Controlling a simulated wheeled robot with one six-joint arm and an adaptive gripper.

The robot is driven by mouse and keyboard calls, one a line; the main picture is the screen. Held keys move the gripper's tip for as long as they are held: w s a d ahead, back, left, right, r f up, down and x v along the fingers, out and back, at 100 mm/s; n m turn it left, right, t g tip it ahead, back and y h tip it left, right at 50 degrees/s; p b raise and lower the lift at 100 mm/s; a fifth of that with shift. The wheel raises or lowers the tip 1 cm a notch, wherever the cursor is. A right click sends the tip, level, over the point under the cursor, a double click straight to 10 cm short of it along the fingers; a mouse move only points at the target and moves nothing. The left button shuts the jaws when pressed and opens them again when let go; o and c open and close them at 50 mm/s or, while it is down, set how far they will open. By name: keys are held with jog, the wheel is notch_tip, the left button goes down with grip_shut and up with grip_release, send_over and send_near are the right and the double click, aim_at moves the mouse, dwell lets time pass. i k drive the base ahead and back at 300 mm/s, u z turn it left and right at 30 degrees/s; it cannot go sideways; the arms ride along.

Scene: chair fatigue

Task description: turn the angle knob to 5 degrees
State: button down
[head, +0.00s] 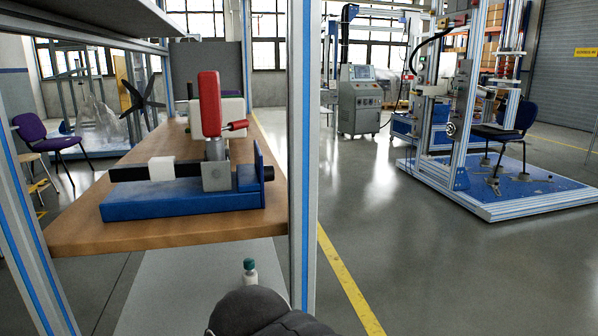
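A chair test machine with an aluminium frame (461,125) stands on a blue base at the right. A small round dark knob or handwheel (450,129) shows on its frame. I cannot tell whether this is the angle knob, and no angle scale can be read from here. A dark blue office chair (503,132) stands inside the machine. My gripper is not recognisable in the view. A dark grey rounded part, probably of my arm, shows at the bottom middle, well apart from the machine.
A wooden bench (160,236) at the left carries a blue clamp device (185,203) with a red handle (210,105). An aluminium post (302,170) rises close in front of me. A grey control console (360,100) stands farther back. The floor between post and machine is clear.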

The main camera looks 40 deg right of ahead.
aim_at(269, 174)
jog(key=u, duration=1.2)
jog(key=k, duration=1.45)
jog(key=z, duration=1.1)
jog(key=k, duration=0.6)
jog(key=z, duration=0.45)
jog(key=i, duration=1)
jog(key=z, duration=0.4)
